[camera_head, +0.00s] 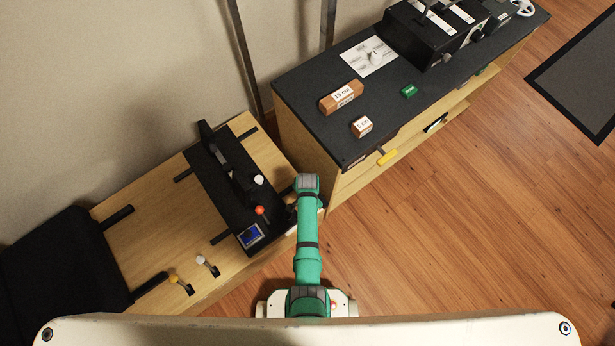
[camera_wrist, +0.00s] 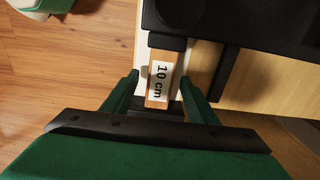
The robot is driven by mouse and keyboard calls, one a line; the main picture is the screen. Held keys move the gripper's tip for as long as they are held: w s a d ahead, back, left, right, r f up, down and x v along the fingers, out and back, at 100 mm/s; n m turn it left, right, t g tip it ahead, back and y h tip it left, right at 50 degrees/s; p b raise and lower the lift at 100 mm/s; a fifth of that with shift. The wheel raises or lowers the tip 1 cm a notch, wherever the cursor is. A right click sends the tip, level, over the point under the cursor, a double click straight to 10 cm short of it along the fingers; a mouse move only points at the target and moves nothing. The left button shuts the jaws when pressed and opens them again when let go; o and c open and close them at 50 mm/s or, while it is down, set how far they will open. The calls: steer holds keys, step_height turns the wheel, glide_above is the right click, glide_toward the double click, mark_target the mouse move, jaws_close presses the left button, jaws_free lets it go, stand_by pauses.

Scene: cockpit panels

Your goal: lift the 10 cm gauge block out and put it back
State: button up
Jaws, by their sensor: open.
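The 10 cm gauge block (camera_wrist: 157,92) is wooden with a white label reading "10 cm". In the wrist view it lies between dark end pieces beside the edge of a wooden console (camera_wrist: 280,100). My gripper (camera_wrist: 160,77) is open, with one green finger on each side of the block. Small gaps show between the fingers and the block; contact cannot be told. In the head view my green arm reaches to the console's right edge, and the arm hides the block and the fingertips.
The console (camera_head: 150,230) carries a black panel with a red knob (camera_head: 260,210), a white knob and several levers. On the dark-topped cabinet (camera_head: 300,90) at the right stand a 15 cm block (camera_head: 341,97), a 5 cm block (camera_head: 362,127) and a small green block (camera_head: 409,91). Open wooden floor lies right.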

steer(key=shift+f, duration=0.8)
steer(key=c, duration=1.3)
steer(key=shift+r, duration=3.5)
